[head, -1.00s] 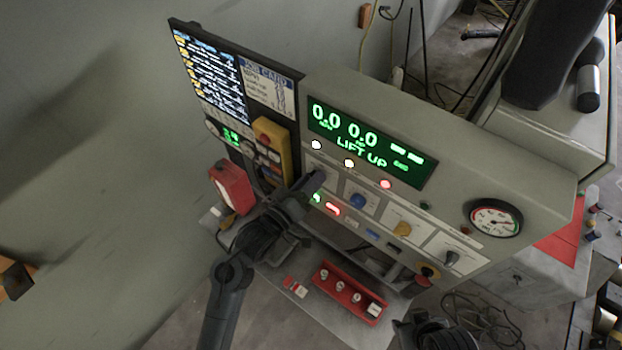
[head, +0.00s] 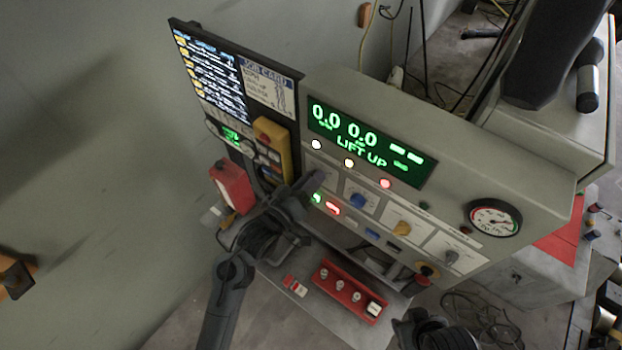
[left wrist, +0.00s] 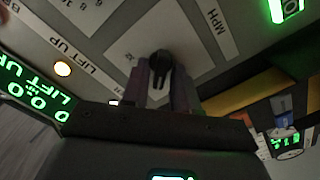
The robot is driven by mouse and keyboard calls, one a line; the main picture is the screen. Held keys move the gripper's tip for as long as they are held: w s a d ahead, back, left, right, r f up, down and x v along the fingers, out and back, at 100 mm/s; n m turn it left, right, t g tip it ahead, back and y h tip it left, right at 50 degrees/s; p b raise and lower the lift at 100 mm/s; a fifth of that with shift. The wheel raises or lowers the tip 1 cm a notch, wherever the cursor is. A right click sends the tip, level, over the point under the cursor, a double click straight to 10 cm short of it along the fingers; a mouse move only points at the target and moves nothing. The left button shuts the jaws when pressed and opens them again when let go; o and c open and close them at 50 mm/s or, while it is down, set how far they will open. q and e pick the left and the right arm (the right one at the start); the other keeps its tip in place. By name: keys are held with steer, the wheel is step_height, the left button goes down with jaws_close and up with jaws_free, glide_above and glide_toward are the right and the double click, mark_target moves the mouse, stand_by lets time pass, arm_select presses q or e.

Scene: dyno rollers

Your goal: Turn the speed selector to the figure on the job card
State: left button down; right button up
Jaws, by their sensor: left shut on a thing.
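The speed selector is a dark knob (left wrist: 160,65) on a pale plate (left wrist: 118,55) marked MPH, with small figures around it. My left gripper (head: 315,182) is shut on this knob at the left of the console's control row. In the left wrist view, its two fingers (left wrist: 160,84) sit on either side of the knob. The fingers hide part of the dial, and I cannot tell which figure the knob points at. The job card (head: 268,85) hangs on the dark board; its figures are too small to read. My right gripper (head: 428,332) is dark, at the bottom edge.
The green display (head: 370,147) reads 0.0, 0.0 and LIFT UP. A blue knob (head: 358,201), a yellow knob (head: 402,228) and a grey knob (head: 451,257) lie right of the selector. A red tray (head: 348,293) stands on the shelf below; a yellow pendant (head: 272,146) hangs at left.

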arm_select(q)
steer(key=m, duration=0.4)
steer(key=m+p, duration=0.1)
steer(key=m, duration=0.3)
steer(key=shift+s+d+r, duration=0.1)
steer(key=shift+d+r, duration=0.05)
steer(key=shift+d, duration=0.05)
stand_by(0.3)
steer(key=c, duration=1.2)
jaws_free()
steer(key=shift+o, duration=0.2)
steer(key=shift+s, duration=0.1)
steer(key=b+v, duration=0.1)
steer(key=v, duration=0.9)
steer(key=shift+s+a, duration=0.25)
